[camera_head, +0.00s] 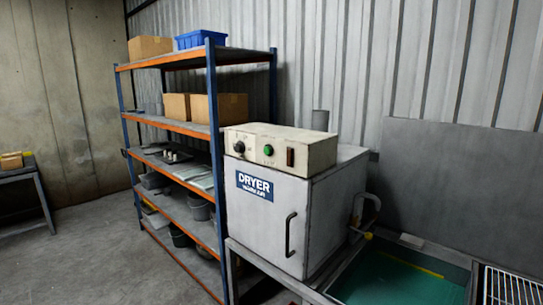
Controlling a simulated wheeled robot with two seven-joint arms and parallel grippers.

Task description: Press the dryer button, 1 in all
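The dryer (262,222) is a grey box cabinet with a blue "DRYER" label and a dark vertical handle on its front door. It stands on a metal bench right of the middle. A cream control box (310,152) sits on top of it. On the front of that box are a black knob, a round green button (268,150) and a dark rectangular switch (290,156). The green button faces out and nothing covers it. Neither of my grippers shows in the head view.
A blue and orange shelf rack (213,130) with boxes and bins stands close to the dryer's left. A green-bottomed tray (385,285) and a wire rack (510,288) lie at lower right. A side table (22,176) is at far left. The floor at lower left is clear.

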